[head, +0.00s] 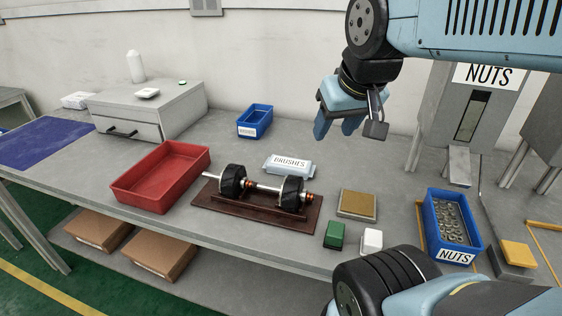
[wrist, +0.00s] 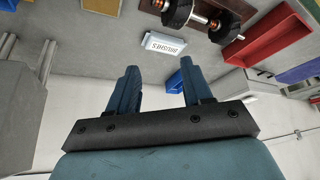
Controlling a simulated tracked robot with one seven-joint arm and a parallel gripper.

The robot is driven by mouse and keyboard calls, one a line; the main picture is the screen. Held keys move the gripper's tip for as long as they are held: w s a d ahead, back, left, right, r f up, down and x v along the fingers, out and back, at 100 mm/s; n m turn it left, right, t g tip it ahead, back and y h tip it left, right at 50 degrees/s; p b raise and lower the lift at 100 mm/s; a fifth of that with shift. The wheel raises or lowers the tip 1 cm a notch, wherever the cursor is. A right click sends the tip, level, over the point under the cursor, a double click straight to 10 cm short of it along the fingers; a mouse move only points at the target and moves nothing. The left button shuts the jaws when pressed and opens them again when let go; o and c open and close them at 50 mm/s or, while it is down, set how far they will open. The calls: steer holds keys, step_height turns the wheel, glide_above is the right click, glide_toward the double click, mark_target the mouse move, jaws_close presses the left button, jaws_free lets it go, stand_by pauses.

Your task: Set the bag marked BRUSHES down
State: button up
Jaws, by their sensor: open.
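The bag marked BRUSHES (head: 288,164) lies flat on the grey bench, just behind the dark board with the rotor. It is pale with a white label, and it also shows in the wrist view (wrist: 164,46). My gripper (head: 335,124) is above the bench, up and to the right of the bag in the head view. Its blue fingers are apart with nothing between them, and it does not touch the bag. In the wrist view my gripper (wrist: 160,78) shows both fingers spread.
A rotor (head: 264,188) lies on a brown board (head: 240,213) in front of the bag. A red tray (head: 160,177) and a blue bin (head: 255,121) stand left. A NUTS bin (head: 453,228), a brown-topped block (head: 357,204) and a NUTS dispenser (head: 474,110) are right. Bare bench lies right of the bag.

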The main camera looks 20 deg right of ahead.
steer(key=shift+o, duration=0.7)
steer(key=shift+w, duration=0.2)
steer(key=o, duration=0.7)
steer(key=w+n, duration=0.1)
steer(key=w, duration=0.1)
steer(key=w+n+g, duration=0.1)
steer(key=w, duration=0.1)
steer(key=w+n, duration=0.1)
steer(key=w, duration=0.2)
steer(key=shift+d+f+g, duration=0.2)
steer(key=shift+f+g, duration=0.1)
steer(key=shift+o, duration=0.2)
steer(key=n+g, duration=0.4)
steer(key=n, duration=0.4)
glide_toward(289, 162)
step_height(289, 162, down, 10)
steer(key=shift+f, duration=0.2)
